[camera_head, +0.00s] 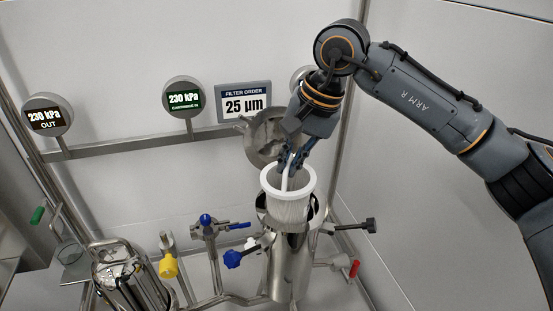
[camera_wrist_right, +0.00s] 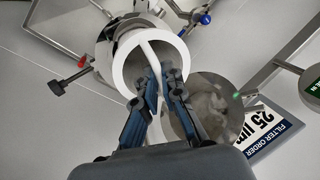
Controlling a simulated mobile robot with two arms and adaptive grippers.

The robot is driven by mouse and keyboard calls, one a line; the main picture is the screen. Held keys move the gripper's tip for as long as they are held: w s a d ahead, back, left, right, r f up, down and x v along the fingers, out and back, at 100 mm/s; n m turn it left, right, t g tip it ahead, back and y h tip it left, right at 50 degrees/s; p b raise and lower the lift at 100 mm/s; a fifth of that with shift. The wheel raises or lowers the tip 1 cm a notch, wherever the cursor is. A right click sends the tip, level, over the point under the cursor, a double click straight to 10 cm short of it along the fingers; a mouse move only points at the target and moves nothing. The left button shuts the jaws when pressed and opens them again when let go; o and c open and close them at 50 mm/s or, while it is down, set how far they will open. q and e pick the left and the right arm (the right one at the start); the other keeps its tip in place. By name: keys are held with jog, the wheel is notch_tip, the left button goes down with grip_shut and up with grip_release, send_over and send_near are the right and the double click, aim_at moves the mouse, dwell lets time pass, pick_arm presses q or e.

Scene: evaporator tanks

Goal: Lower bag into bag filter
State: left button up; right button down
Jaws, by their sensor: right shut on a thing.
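The white filter bag (camera_head: 287,207) has a round white rim with a handle bar across it. It is upright at the mouth of the steel bag filter housing (camera_head: 289,265); its upper part and rim stand above the housing edge. My right gripper (camera_head: 289,168) comes down from above and is shut on the bag's handle. In the right wrist view the gripper's fingertips (camera_wrist_right: 160,82) close on the white bar inside the bag's rim (camera_wrist_right: 124,57). The bag's lower end is hidden by the housing. My left gripper is in neither view.
The round housing lid (camera_head: 265,138) stands open behind the bag. A "25 µm" filter order sign (camera_head: 244,102) and pressure gauges (camera_head: 184,99) are on the rail behind. Blue-handled valves (camera_head: 232,258), a yellow one (camera_head: 168,266) and a black knob (camera_head: 370,225) surround the housing. A second steel vessel (camera_head: 120,272) is at left.

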aim_at(290, 181)
jog(key=shift+d+f+b, duration=0.3)
jog(key=shift+f+b, duration=0.2)
jog(key=shift+f, duration=0.4)
jog(key=shift+s+a+f+b, duration=0.1)
jog(key=shift+s+f+b, duration=0.05)
jog(key=shift+f+b, duration=0.85)
jog(key=shift+f, duration=0.2)
jog(key=shift+r, duration=0.15)
